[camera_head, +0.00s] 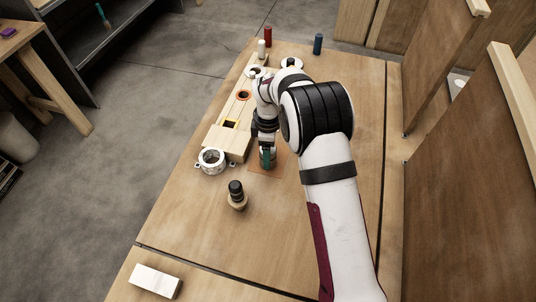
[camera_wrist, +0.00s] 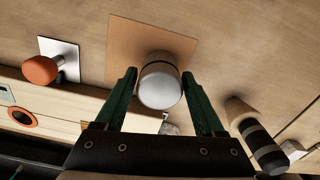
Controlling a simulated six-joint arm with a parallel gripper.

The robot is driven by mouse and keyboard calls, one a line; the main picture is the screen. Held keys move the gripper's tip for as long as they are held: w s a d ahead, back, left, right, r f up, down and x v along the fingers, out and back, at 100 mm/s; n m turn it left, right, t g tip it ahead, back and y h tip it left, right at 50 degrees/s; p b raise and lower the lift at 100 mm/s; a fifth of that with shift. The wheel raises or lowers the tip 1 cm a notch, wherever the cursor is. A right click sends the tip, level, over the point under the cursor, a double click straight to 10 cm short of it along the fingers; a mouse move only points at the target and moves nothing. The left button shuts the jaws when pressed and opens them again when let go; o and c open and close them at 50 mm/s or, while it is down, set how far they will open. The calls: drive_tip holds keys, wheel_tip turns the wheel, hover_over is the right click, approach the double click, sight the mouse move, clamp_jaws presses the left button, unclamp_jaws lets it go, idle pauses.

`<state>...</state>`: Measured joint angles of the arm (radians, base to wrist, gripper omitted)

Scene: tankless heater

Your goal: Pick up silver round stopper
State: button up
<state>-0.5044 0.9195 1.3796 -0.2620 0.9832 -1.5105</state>
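The silver round stopper (camera_wrist: 160,88), a pale cylinder with a dark band, stands on a square brown mat (camera_wrist: 124,48) in the wrist view. My gripper (camera_wrist: 160,76) is open, with its two green fingers on either side of the stopper. A narrow gap shows between the stopper and each finger, so it does not look clamped. In the head view my gripper (camera_head: 267,158) points down over the brown mat (camera_head: 286,163), and its fingers and wrist hide most of the stopper.
A black-topped wooden peg (camera_head: 236,194) stands toward the front. A white ring fitting (camera_head: 211,160) and a long wooden board with holes (camera_head: 236,104) lie left of my gripper. The table right of the mat looks clear.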

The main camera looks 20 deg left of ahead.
clamp_jaws()
drive_tip(key=shift+r, duration=0.15)
